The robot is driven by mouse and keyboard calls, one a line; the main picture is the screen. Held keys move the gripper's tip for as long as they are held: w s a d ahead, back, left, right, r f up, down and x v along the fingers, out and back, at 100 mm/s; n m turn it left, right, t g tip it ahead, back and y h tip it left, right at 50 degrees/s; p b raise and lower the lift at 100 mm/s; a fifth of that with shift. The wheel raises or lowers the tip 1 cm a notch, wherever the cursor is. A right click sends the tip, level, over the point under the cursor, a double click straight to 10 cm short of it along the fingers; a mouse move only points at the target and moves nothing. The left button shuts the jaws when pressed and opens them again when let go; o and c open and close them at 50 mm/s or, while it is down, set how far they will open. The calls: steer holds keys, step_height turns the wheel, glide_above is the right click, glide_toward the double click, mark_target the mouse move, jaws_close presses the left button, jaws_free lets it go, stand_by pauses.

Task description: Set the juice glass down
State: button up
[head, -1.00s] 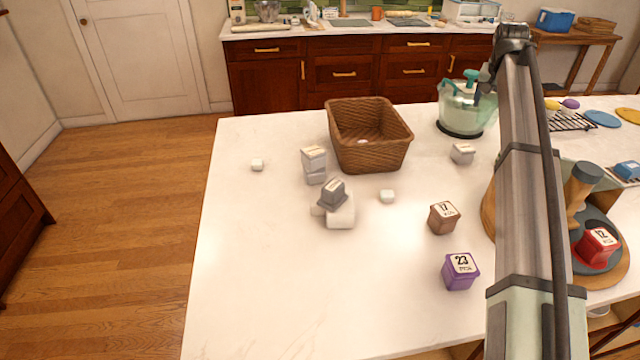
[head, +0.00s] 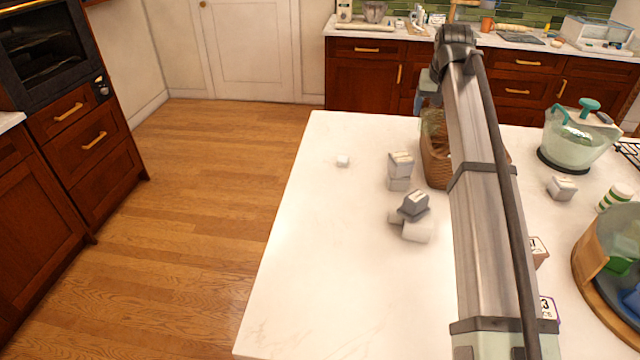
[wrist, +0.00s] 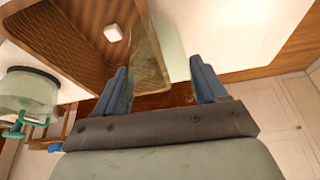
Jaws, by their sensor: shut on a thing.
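The juice glass is a clear, faintly green tumbler (wrist: 148,62) seen between my fingers in the wrist view. My gripper (wrist: 158,72) has blue-grey fingers and is shut on it. In the head view the gripper (head: 428,88) is partly behind my arm, with the see-through glass (head: 434,122) below it in front of the wicker basket (head: 436,165). The glass overlaps the basket's edge in both views. I cannot tell whether it touches the basket or the counter.
The white counter (head: 330,240) is mostly clear at left. A white cube (wrist: 114,33) lies in the basket.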

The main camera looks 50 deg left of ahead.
steer(key=s+a+n+g, duration=0.1)
steer(key=s+a+n, duration=0.1)
steer(key=s+a, duration=0.5)
steer(key=s+a+n+y, duration=0.1)
steer(key=s+a+n, duration=0.15)
steer(key=s, duration=0.75)
steer(key=s+a+n+g, duration=0.1)
steer(key=s+a, duration=0.5)
steer(key=s, duration=0.3)
steer(key=shift+w+d+f, duration=0.1)
steer(key=shift+w+f, duration=0.1)
steer(key=shift+f, duration=3.55)
steer(key=shift+w+f, duration=0.15)
steer(key=shift+f, duration=3.6)
steer(key=shift+f, duration=0.15)
steer(key=o, duration=1.2)
steer(key=v, duration=1.2)
steer(key=shift+s+d, duration=0.15)
steer(key=shift+s, duration=0.05)
